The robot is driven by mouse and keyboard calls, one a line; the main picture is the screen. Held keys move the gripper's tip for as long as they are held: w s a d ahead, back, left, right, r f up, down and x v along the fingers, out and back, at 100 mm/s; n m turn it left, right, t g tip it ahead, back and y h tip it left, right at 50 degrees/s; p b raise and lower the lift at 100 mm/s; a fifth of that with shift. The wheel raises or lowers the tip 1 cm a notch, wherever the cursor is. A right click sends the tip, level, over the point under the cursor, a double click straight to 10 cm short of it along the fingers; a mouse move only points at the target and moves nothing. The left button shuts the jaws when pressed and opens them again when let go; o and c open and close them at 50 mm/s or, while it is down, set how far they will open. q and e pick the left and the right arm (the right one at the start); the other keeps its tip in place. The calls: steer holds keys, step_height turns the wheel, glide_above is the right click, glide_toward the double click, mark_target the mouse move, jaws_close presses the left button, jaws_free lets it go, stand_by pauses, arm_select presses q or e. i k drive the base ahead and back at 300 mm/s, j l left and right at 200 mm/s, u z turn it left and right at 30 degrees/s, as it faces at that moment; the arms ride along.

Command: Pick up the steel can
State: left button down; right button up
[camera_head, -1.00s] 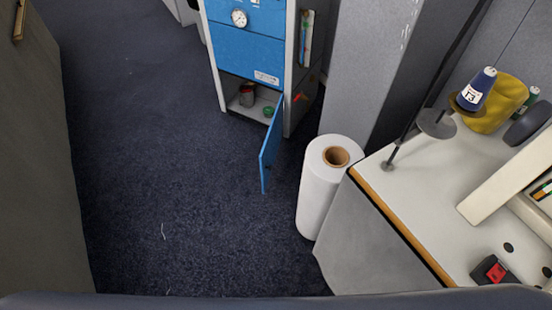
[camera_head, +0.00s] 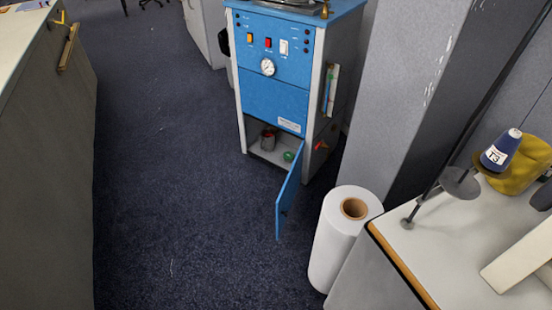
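A small can (camera_head: 268,139), dark reddish and grey, stands upright in the open lower compartment of the blue cabinet (camera_head: 277,95). It is small in the picture, and I cannot tell whether it is steel. A small green object (camera_head: 288,156) lies to its right in the same compartment. The blue door (camera_head: 289,192) of the compartment is swung open towards me on the right side. Neither of my grippers shows in this view.
A white roll (camera_head: 343,240) stands on the floor right of the door, beside a white table (camera_head: 450,240) with a blue thread cone (camera_head: 501,151). A grey panelled counter (camera_head: 45,150) lines the left. The dark blue carpet (camera_head: 185,200) between is clear.

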mark_target(267, 143)
steer(key=i+j+z, duration=0.1)
steer(key=z, duration=0.4)
steer(key=j+z, duration=0.2)
steer(key=z, duration=0.25)
steer(key=i+j+z, duration=0.15)
steer(key=j+z, duration=0.3)
steer(key=j, duration=0.75)
steer(key=j+z, duration=0.4)
steer(key=j, duration=1.4)
steer(key=k+j, duration=0.15)
steer(key=j, duration=1.1)
